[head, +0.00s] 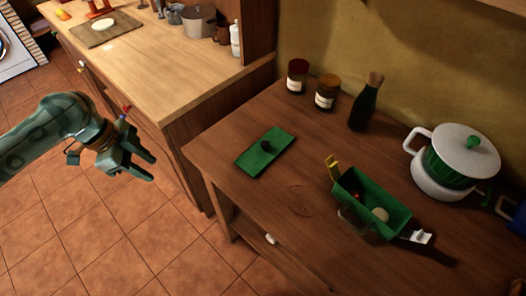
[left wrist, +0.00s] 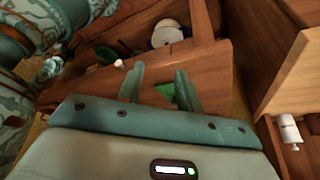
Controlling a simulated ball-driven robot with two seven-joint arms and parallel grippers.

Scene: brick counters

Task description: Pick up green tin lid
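The green tin lid (head: 252,162) is a flat rectangle with a dark round knob. It lies flat on the brown wooden counter (head: 215,165), near its left edge. My left gripper (head: 152,170) is open and empty, left of the lid and apart from it, out over the tiled floor. In the left wrist view a green patch, apparently the lid (left wrist: 166,90), shows between the two spread fingers (left wrist: 160,92), beyond them and partly hidden. The open green tin (head: 398,219) stands right of the lid, with small items inside. My right gripper is not in view.
Two dark jars (head: 297,76) (head: 326,92) and a dark bottle (head: 365,104) stand behind the lid. A white pot (head: 447,134) with a green band stands at the right. A lighter counter (head: 150,75) is at the back left. Counter around the lid is clear.

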